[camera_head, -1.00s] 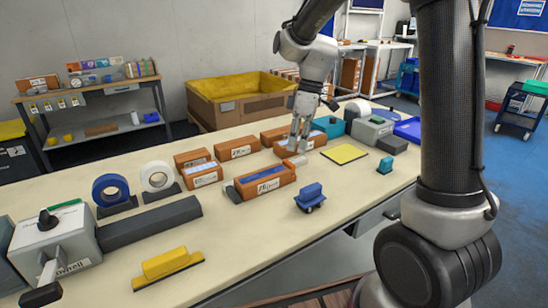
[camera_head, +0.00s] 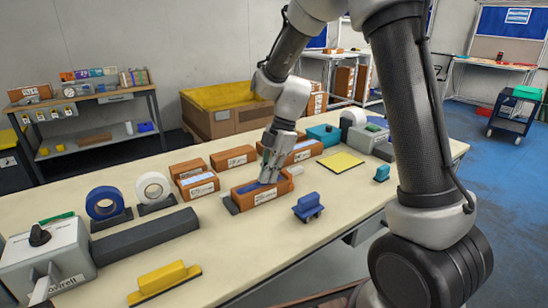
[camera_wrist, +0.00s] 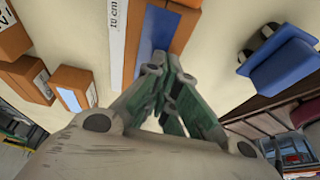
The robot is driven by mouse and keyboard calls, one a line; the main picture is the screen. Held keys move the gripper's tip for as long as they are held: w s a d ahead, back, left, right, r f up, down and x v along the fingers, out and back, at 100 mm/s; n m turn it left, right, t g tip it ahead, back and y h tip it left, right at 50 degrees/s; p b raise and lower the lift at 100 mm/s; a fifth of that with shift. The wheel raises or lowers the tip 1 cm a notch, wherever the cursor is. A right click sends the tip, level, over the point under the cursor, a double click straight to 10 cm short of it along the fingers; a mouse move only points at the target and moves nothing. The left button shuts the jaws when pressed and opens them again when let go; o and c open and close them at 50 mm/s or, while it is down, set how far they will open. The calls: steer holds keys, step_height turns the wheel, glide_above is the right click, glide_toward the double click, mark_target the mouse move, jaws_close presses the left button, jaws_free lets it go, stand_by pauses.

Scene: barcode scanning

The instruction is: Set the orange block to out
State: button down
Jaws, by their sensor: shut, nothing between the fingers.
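The orange block (camera_head: 262,194) sits on the table in the front row, with a white label on its front side and a blue recessed strip along its top. A dark grey piece shows at its left end. My gripper (camera_head: 267,179) is shut and empty, pointing down at the blue strip near the block's right half. In the wrist view the shut fingers (camera_wrist: 170,72) lie over the blue strip of the orange block (camera_wrist: 185,28). Whether the tips touch it I cannot tell. The fingers hide part of its top.
Similar orange-brown boxes (camera_head: 233,158) stand behind. A blue piece (camera_head: 307,206) is close on the right, and a yellow pad (camera_head: 340,162) lies farther right. Tape rolls (camera_head: 153,188), a dark bar (camera_head: 145,235) and a yellow block (camera_head: 163,278) are left. The front table is partly clear.

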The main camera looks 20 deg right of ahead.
mark_target(280, 180)
steer(key=d, duration=0.2)
steer(key=shift+w+d, duration=0.3)
steer(key=shift+w, duration=0.1)
steer(key=shift+w+d, duration=0.2)
steer(key=shift+d, duration=0.4)
steer(key=w+d, duration=0.1)
steer(key=d, duration=0.1)
steer(key=w+d, duration=0.1)
steer(key=d, duration=0.5)
steer(key=shift+w+d, duration=0.2)
steer(key=shift+w, duration=0.2)
steer(key=shift+a, duration=0.1)
